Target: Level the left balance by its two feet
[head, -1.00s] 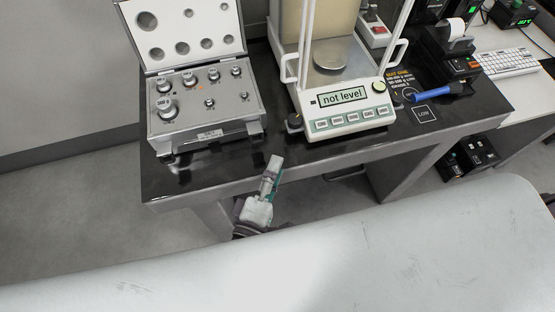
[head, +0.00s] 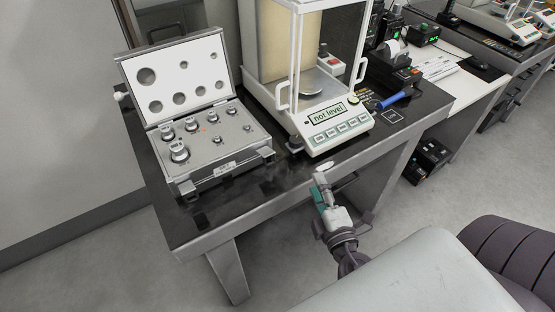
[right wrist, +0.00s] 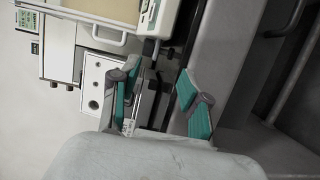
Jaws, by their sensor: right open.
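The left balance (head: 312,128), white with a glass draft shield, stands on the black-topped table and its display (head: 327,113) reads "not level". A dark foot (head: 296,147) shows at its front left corner; I cannot make out the other foot clearly. A round level bubble (head: 353,100) sits at the panel's right. My right gripper (head: 321,174) is at the table's front edge, in front of the balance and apart from the foot. In the right wrist view, its teal fingers (right wrist: 159,80) are open and empty, with the balance (right wrist: 163,18) beyond. My left gripper is not in view.
An open case of weights (head: 215,152) stands left of the balance. A blue-handled tool (head: 392,101) and a printer (head: 394,72) are on the right. A second table with another balance (head: 495,15) is behind right.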

